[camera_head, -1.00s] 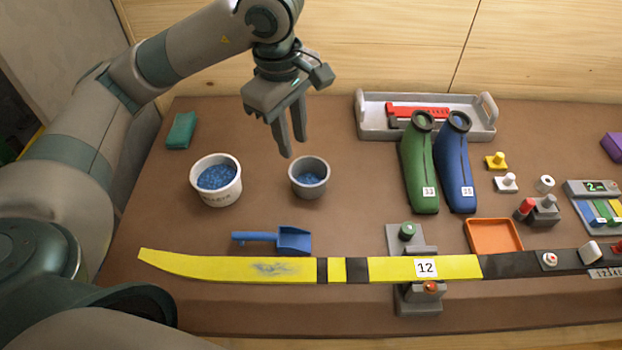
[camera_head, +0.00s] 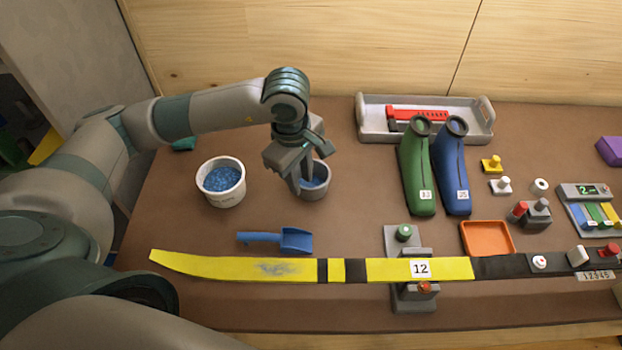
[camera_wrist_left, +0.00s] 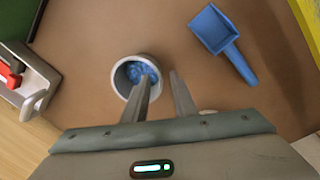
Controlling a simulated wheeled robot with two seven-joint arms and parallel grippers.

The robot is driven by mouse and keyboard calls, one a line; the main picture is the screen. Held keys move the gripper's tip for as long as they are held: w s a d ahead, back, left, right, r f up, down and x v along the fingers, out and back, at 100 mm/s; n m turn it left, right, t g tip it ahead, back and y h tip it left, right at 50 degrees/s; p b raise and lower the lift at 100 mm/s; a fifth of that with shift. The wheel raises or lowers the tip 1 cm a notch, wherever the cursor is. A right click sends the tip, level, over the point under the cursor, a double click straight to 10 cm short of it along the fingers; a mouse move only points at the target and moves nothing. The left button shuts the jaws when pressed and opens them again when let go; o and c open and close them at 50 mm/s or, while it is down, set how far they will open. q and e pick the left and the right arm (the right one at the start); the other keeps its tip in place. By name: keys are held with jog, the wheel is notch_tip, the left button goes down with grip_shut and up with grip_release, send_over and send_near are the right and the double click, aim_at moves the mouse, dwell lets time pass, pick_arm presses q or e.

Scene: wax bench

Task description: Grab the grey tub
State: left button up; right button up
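The grey tub (camera_head: 318,192) holds blue granules and stands upright on the brown bench. It also shows in the left wrist view (camera_wrist_left: 118,76). My left gripper (camera_head: 301,186) is at the tub's left side in the head view, pointing down. In the left wrist view the gripper (camera_wrist_left: 160,78) has its fingers apart. One finger lies over the tub's mouth and the other is outside its rim, with the wall between them. I cannot tell whether either finger touches the wall. My right gripper is not in view.
A white tub (camera_head: 222,194) of blue granules stands to the left. A blue scoop (camera_head: 280,238) and a yellow ski (camera_head: 220,265) lie in front. Green (camera_head: 416,172) and blue (camera_head: 453,172) boots and a grey tray (camera_head: 372,130) are to the right.

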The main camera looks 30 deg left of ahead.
aim_at(302, 195)
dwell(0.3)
pick_arm(q)
jog(key=shift+w+f+p, duration=0.1)
jog(key=shift+f+p, duration=0.75)
jog(key=shift+p, duration=0.05)
jog(key=f, duration=0.1)
jog(key=f+p, duration=0.1)
jog(key=f, duration=0.1)
jog(key=shift+w, duration=0.2)
jog(key=shift+f, duration=0.25)
jog(key=shift+c, duration=0.6)
grip_shut()
